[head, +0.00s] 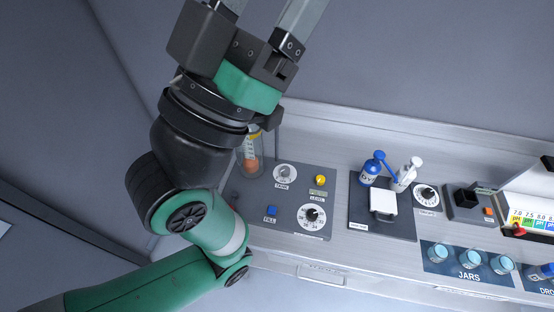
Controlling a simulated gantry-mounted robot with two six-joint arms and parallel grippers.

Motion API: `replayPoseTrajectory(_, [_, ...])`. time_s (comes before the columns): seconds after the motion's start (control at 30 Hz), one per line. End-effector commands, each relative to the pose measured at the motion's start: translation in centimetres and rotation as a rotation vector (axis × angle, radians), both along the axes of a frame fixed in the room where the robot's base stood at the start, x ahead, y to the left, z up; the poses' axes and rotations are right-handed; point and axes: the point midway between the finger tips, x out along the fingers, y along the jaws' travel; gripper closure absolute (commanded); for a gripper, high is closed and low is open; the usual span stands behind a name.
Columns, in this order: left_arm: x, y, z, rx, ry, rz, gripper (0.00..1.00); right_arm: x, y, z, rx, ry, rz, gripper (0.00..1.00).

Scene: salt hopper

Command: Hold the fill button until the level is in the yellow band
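The blue fill button (271,209), labelled FILL, sits at the front left of a dark control panel (290,195). A clear upright cylinder (248,168) stands at the panel's back left, partly hidden by my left arm. It has orange-brown content low in it and a yellowish mark near the top; the exact level is too small to read. My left gripper (268,12) is raised above and behind the panel, fingers pointing up and spread apart, tips cut off by the frame's top edge. Nothing shows between them, and it is away from the button. My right gripper is not in view.
The panel also has a TANK dial (284,172), a yellow round button or lamp (320,180), a small display (318,193) and a white dial (311,216). To the right are blue and white bottles (372,168), a white square pad (383,204) and a jar rack (440,268).

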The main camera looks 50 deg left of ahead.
Motion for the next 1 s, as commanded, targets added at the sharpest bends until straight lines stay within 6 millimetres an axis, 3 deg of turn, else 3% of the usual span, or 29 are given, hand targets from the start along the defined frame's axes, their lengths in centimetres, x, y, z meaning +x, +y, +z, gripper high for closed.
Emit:
replayPoseTrajectory(0.03, [0.00,0.00,0.00,0.000,0.000,0.000,0.44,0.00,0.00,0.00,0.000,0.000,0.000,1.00])
replayPoseTrajectory(0.33, [0.00,0.00,0.00,0.000,0.000,0.000,0.98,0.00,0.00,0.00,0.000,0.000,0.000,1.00])
replayPoseTrajectory(1.0, [0.00,0.00,0.00,0.000,0.000,0.000,1.00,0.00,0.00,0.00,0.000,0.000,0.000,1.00])
